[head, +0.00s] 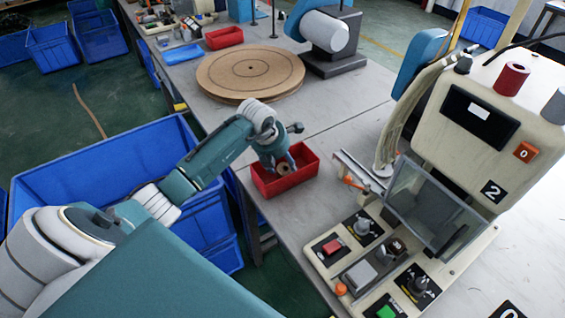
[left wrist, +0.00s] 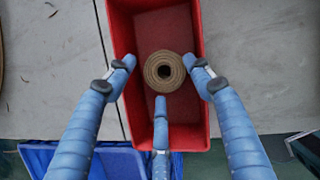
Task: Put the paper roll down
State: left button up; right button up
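In the head view, my left gripper (head: 284,163) reaches down into the red bin (head: 301,185) at the table edge, with the roll (head: 284,169) partly hidden by the fingers. My right gripper is not in view.
A cream machine (head: 480,130) with a clear guard and button panel (head: 366,262) stands right of the bin. A round wooden disc (head: 250,71) lies farther back on the grey table (head: 335,120). Blue crates (head: 95,160) stand on the floor at left.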

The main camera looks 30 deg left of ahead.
pick_arm(q)
jog(key=shift+r, duration=0.15)
jog(key=shift+r+p, duration=0.55)
jog(key=shift+r, duration=0.3)
jog(key=b+v, duration=0.2)
jog(key=v, duration=0.9)
jog(key=shift+s, duration=0.3)
jog(key=shift+d, duration=0.1)
